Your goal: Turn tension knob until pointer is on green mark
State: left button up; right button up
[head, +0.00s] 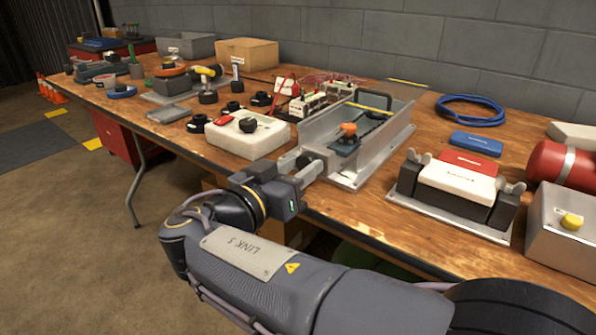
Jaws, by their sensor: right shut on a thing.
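A grey metal channel-shaped fixture (400,128) sits on the wooden workbench. A dark knob (312,161) is at its near left end. My right gripper (303,166) reaches this end from the front and is shut on the knob, with a silver finger on either side of it. The fingers hide part of the knob. Inside the channel is a dark carriage with an orange part (348,129) on top. I cannot make out a pointer or a green mark at this size. My left gripper is not in view.
Right of the fixture stands a bracketed plate with a white-and-black block (457,181). A white block (248,138) stands close on the left.

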jog(key=m, duration=0.3)
jog(key=shift+m, duration=0.4)
jog(key=shift+d+f+m, duration=0.1)
jog(key=shift+m, duration=1.8)
jog(key=o, duration=1)
jog(key=p+v, duration=0.2)
jog(key=v, duration=0.6)
